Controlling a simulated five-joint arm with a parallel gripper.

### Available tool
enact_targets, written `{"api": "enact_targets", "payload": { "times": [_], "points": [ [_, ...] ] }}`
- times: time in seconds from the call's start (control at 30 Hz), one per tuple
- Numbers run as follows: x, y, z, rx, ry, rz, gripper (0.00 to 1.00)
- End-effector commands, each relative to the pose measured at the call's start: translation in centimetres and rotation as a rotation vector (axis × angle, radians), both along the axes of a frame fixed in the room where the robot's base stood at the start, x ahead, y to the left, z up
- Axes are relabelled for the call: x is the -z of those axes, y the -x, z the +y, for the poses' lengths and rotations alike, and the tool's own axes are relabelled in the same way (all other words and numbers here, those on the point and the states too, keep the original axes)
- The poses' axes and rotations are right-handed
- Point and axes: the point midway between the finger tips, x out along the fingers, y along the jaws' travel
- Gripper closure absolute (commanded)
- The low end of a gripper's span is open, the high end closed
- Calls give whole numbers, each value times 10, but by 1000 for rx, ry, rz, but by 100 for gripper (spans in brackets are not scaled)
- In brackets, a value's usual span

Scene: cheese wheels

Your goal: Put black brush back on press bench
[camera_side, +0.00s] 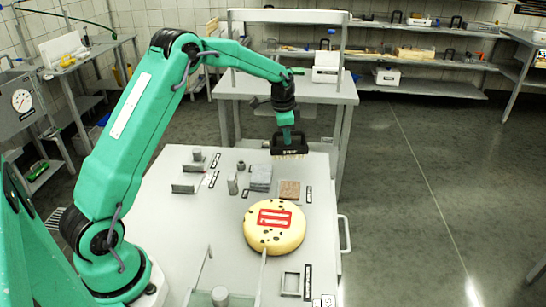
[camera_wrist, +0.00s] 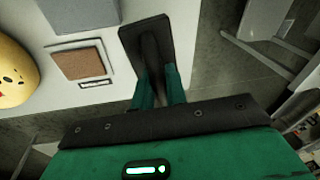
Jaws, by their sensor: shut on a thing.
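The black brush (camera_side: 289,145) has pale bristles facing down and a handle on top. My gripper (camera_side: 287,128) is shut on its handle and holds it upright near the far edge of the pale bench (camera_side: 195,235). I cannot tell how far its bristles are from the top. In the wrist view the brush (camera_wrist: 148,38) shows as a dark block between my green fingers (camera_wrist: 160,88), near the bench's edge. Which surface is the press bench is not clear from the pictures.
A yellow cheese wheel (camera_side: 273,238) with a red mark lies on the bench. A brown square (camera_side: 289,190), a grey block (camera_side: 261,177) and small metal cylinders (camera_side: 233,184) stand nearby. A grey table (camera_side: 300,88) with an upper shelf stands behind.

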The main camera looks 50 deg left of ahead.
Motion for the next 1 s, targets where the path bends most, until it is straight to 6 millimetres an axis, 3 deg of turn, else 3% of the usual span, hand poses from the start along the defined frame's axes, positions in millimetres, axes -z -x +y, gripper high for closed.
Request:
{"api": "enact_targets", "payload": {
  "times": [0.3, 0.7, 1.0],
  "points": [
    [4, -1, 4, 0, -1, -1, 100],
    [41, -1, 3, 0, -1, 1, 100],
    [42, -1, 3, 0, -1, -1, 100]
  ]
}}
